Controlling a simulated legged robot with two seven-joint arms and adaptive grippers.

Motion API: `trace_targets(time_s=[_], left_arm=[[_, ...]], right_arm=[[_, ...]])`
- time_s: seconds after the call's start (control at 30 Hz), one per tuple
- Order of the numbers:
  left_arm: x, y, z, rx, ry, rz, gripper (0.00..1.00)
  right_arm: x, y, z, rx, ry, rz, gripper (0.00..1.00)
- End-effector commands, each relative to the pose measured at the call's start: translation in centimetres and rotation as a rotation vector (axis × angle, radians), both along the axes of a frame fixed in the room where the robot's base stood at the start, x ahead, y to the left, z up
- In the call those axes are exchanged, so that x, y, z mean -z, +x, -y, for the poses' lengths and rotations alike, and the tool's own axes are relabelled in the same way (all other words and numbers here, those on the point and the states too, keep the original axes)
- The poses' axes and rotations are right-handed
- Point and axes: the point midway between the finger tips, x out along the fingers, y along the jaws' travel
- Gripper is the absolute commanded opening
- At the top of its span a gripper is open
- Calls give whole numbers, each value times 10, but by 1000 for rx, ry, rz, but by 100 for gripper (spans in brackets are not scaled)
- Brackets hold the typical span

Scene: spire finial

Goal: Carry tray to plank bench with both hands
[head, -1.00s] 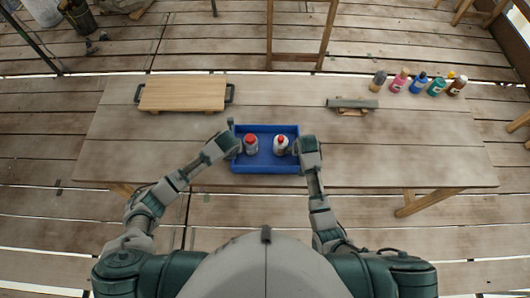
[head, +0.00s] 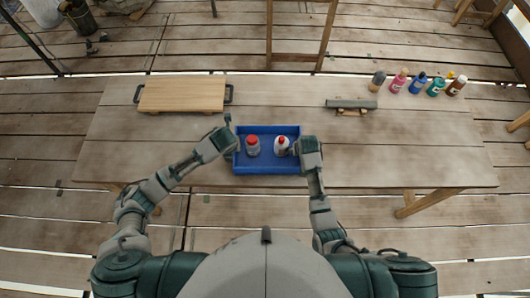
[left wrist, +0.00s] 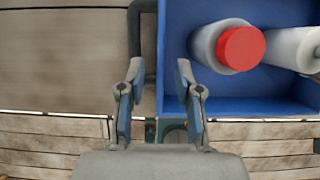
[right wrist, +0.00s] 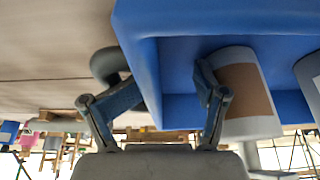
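The blue tray (head: 268,170) sits near the front middle of a long plank-topped bench (head: 400,150). My right gripper (right wrist: 170,85) is at the right end, fingers apart on either side of the wall. One of its fingers is inside the tray, in front of a bottle. Contact with the handles cannot be made out.
A wooden board with dark handles (head: 182,94) lies at the back left of the bench. A grey bar on a small wooden rest (head: 351,105) and several paint bottles (head: 421,83) stand at the back right. The bench top right of the tray is clear.

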Motion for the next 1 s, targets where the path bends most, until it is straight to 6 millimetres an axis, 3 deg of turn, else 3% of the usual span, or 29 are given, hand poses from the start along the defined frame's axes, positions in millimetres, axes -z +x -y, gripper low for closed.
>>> trace_targets(time_s=[0.17,0.63,1.0], left_arm=[[-6,-3,2,1,2,0,34],[-6,-3,0,1,-1,0,34],[-6,-2,1,1,0,0,34]], right_arm=[[-9,-3,2,1,0,2,71],[-97,-39,-4,1,-5,2,71],[-111,-46,-5,0,-5,-1,71]])
